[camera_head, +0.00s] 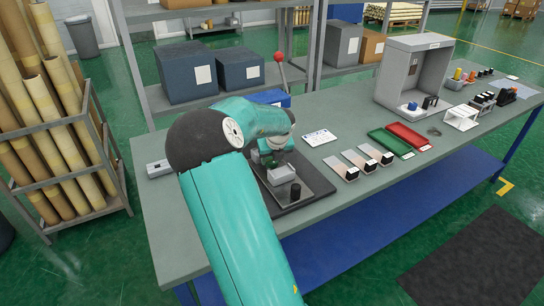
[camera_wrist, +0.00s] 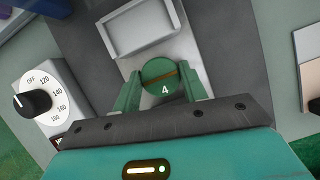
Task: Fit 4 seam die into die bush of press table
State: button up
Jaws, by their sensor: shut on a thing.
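The seam die (camera_wrist: 158,72) is a round green piece with a brown line across its top and a white 4. In the wrist view it sits between the two green fingers of my gripper (camera_wrist: 161,88), which is shut on it. The press table (camera_wrist: 188,52) is a light grey plate under and beyond the die, with a raised rectangular grey frame (camera_wrist: 140,28). In the head view my gripper (camera_head: 274,158) is over the press area, partly hidden by my arm. The die bush cannot be made out, and I cannot tell whether the die touches anything below.
A dial box (camera_wrist: 38,100) marked OFF to 180 stands left in the wrist view. A red-knobbed lever (camera_head: 279,58) rises behind my gripper. Green (camera_head: 391,142) and red (camera_head: 408,135) trays lie to the right, near several black-topped pieces (camera_head: 342,168). A grey cabinet (camera_head: 412,72) stands farther right.

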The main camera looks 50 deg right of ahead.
jog(key=o, duration=1.3)
jog(key=shift+c, duration=0.2)
jog(key=v, duration=1.3)
jog(key=shift+r, duration=0.35)
jog(key=shift+s+a, duration=0.15)
